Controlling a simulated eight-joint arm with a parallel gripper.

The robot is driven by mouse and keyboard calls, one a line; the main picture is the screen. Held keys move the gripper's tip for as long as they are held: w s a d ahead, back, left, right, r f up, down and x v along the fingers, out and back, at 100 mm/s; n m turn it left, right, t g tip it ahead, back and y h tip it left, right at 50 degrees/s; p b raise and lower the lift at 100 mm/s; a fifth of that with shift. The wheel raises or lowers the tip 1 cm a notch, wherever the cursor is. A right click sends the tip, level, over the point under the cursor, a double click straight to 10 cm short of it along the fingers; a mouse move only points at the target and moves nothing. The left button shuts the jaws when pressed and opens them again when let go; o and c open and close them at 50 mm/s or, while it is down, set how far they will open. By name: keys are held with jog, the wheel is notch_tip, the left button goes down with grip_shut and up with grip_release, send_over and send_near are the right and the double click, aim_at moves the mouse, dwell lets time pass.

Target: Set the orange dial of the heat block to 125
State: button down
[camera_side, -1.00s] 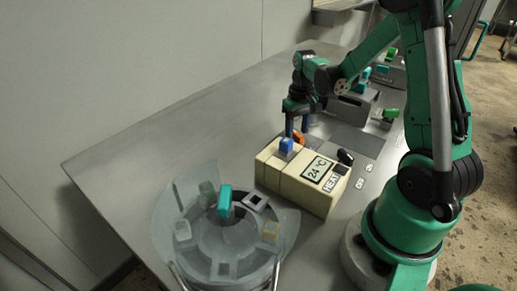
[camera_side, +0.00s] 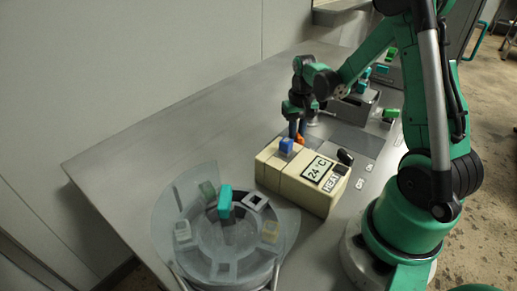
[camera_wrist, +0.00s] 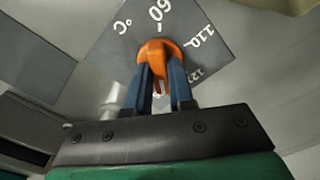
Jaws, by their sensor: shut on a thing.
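The heat block (camera_side: 300,178) is a cream box with a display (camera_side: 317,169) reading 24 °C. The orange dial (camera_side: 300,139) shows at its far side, mostly hidden by the block and my gripper. In the wrist view the orange dial (camera_wrist: 160,52) sits on a grey plate (camera_wrist: 205,30) with white marks: °C, 60, 110 and a partly covered number starting with 12. My gripper (camera_wrist: 160,78) has its two blue fingers shut on the dial's grip, one on either side. In the side view my gripper (camera_side: 297,130) points down at the dial. The dial's exact setting is unclear.
A round grey carousel (camera_side: 225,235) with several coloured pieces is in front. A grey box (camera_side: 355,105) and green and teal pieces lie behind. The left of the table is clear.

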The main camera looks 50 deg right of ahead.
jog(key=shift+m, duration=1.1)
jog(key=c, duration=0.8)
grip_release()
jog(key=shift+o, duration=0.2)
jog(key=shift+r, duration=2.85)
